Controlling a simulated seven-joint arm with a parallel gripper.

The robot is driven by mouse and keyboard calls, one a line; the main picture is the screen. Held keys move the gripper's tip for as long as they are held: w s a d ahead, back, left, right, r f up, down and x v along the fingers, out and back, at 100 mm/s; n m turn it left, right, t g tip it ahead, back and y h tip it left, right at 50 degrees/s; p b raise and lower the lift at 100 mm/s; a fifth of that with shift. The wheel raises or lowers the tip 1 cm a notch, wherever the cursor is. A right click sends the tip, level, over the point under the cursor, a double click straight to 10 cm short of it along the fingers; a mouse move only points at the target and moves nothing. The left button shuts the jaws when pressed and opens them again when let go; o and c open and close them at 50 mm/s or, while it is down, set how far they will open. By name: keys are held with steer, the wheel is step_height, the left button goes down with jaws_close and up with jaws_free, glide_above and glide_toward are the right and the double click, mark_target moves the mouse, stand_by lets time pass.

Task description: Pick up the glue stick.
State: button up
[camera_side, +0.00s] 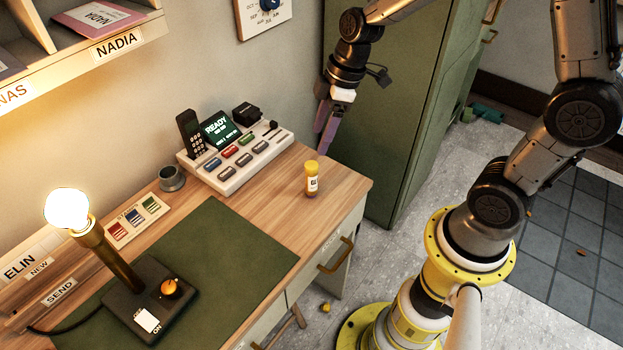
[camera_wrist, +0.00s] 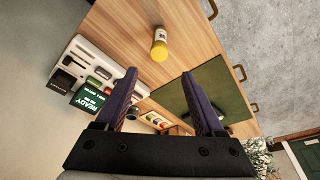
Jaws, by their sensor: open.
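The glue stick (camera_side: 312,180) stands upright on the wooden desk near its right edge in the side view. It has a yellow cap, a pale label and a dark lower band. In the wrist view the glue stick (camera_wrist: 159,44) lies beyond the fingertips, roughly between their lines. My gripper (camera_side: 325,138) hangs above the desk, up and to the right of the glue stick, with its purple fingers pointing down. In the wrist view my gripper (camera_wrist: 160,75) is open and empty, its two fingers well apart.
A console (camera_side: 236,160) with a handset and coloured keys stands behind the glue stick. A small round pot (camera_side: 172,178) sits beside the console. A green cabinet (camera_side: 385,120) rises behind my gripper.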

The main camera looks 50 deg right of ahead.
mark_target(308, 175)
steer(key=x, duration=0.7)
steer(key=shift+f, duration=0.4)
steer(key=shift+x, duration=2.7)
steer(key=shift+d, duration=0.2)
steer(key=shift+s, duration=0.1)
jaws_close()
